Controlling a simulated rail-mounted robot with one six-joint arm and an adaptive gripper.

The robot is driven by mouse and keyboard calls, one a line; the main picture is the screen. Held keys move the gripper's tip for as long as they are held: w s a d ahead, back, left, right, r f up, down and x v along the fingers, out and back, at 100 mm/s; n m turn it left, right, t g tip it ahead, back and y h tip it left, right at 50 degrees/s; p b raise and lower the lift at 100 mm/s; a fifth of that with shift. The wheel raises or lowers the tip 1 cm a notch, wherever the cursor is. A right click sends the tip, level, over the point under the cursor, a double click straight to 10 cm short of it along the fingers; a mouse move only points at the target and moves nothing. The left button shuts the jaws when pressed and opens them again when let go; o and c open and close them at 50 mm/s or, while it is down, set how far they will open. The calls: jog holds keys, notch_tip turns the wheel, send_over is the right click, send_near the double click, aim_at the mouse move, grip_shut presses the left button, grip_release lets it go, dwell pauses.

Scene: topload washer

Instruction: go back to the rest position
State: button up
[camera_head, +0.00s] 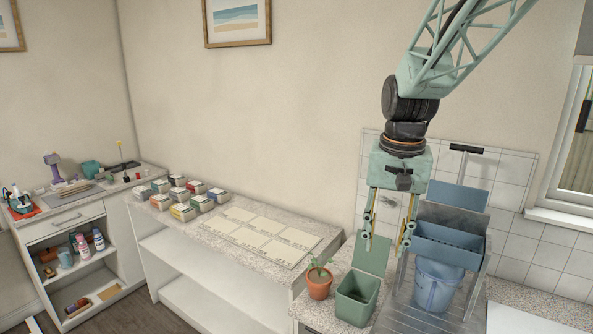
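My gripper (385,241) hangs pointing down at the right of the head view, in front of the tiled wall. Its two fingers are spread well apart, with nothing visible held between them. The raised green lid (373,256) of a small green bin (356,299) is just below and behind the fingertips in the picture. I cannot tell whether a fingertip touches it. The blue unit (449,248) with its upright panel (458,196) is close to the right of the fingers.
A blue bucket (437,287) stands under the blue unit. A potted plant (319,281) is left of the green bin. A counter with pale cards (262,238) and several small boxes (186,196) is further left.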

jog(key=s+r+n+t+b, duration=0.1)
jog(key=s+r, duration=0.2)
jog(key=s, duration=0.6)
jog(key=s+r+n+t+b, duration=0.1)
jog(key=s+r, duration=0.2)
jog(key=s, duration=0.6)
jog(key=s+f+n+t+b, duration=0.1)
jog(key=s+f+b, duration=0.1)
jog(key=s, duration=1.5)
jog(key=shift+s+f+n, duration=0.2)
jog(key=shift+s+n, duration=0.05)
jog(key=shift+n, duration=0.15)
jog(key=shift+w+d, duration=0.1)
jog(key=shift+c, duration=0.7)
